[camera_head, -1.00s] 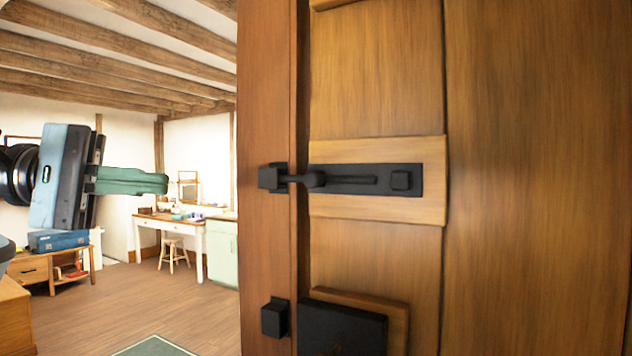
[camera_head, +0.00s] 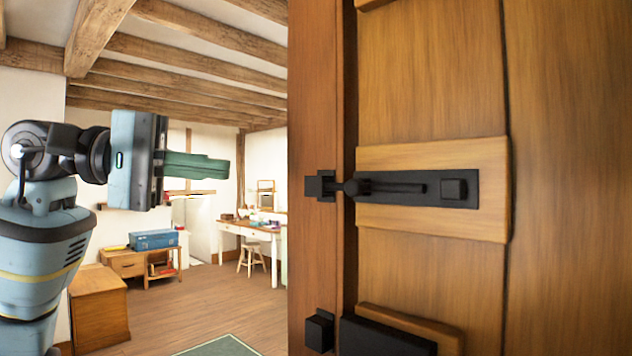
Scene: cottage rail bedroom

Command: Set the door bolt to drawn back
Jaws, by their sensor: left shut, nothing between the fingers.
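The black door bolt (camera_head: 393,188) is mounted on a wooden block (camera_head: 430,155) on the door (camera_head: 420,90). The left end reaches the black keeper (camera_head: 321,186) on the door post, so the bolt looks shot across the gap. My left gripper (camera_head: 228,168) is to the left of the post, at about the bolt's height. Its green fingers are shut and empty, pointing right, apart from the bolt. My right gripper is not in view.
The door post (camera_head: 316,90) stands between my left gripper and the door. A black box-shaped fitting (camera_head: 319,331) and a black plate (camera_head: 385,338) sit lower down. The floor between is open.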

